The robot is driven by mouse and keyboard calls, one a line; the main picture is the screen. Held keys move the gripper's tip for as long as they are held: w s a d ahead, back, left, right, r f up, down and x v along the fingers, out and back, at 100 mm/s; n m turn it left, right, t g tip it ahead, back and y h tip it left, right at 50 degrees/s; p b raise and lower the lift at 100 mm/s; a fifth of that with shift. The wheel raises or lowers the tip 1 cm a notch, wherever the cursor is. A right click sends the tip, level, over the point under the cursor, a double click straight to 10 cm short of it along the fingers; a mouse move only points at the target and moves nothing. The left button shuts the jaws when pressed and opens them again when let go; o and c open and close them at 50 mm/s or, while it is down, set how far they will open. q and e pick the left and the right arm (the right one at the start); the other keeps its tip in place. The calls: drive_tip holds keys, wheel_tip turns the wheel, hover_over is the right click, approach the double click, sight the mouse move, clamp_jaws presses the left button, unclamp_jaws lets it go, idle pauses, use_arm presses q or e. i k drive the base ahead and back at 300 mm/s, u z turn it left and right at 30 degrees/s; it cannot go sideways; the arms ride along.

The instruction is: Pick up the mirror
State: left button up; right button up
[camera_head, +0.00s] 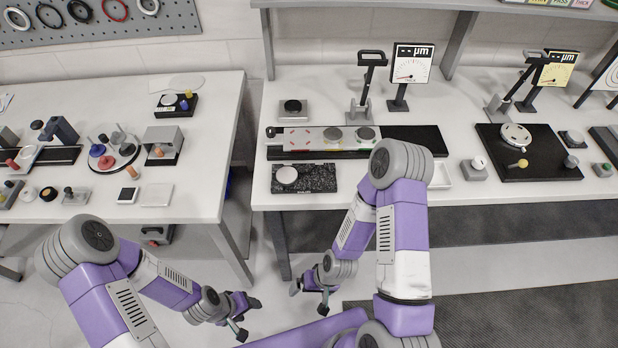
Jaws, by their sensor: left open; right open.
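A pale round disc (287,175) lies on a black speckled block (318,179) near the front edge of the middle table. It may be the mirror, but I cannot tell for sure, as other round discs are in view. My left gripper (249,318) is open and empty, low in front of the tables. My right gripper (308,301) is open and empty, below and in front of the middle table's edge. Both grippers are apart from the disc.
A long fixture with two round discs (335,134) stands behind the block. A dial stand (410,70) is at the back. The left table (215,115) holds several small parts, with a gap between the tables. A large white disc (516,134) lies right.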

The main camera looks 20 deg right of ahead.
sight(365, 134)
drive_tip(key=u, duration=3)
drive_tip(key=k, duration=1.55)
drive_tip(key=z, duration=2.15)
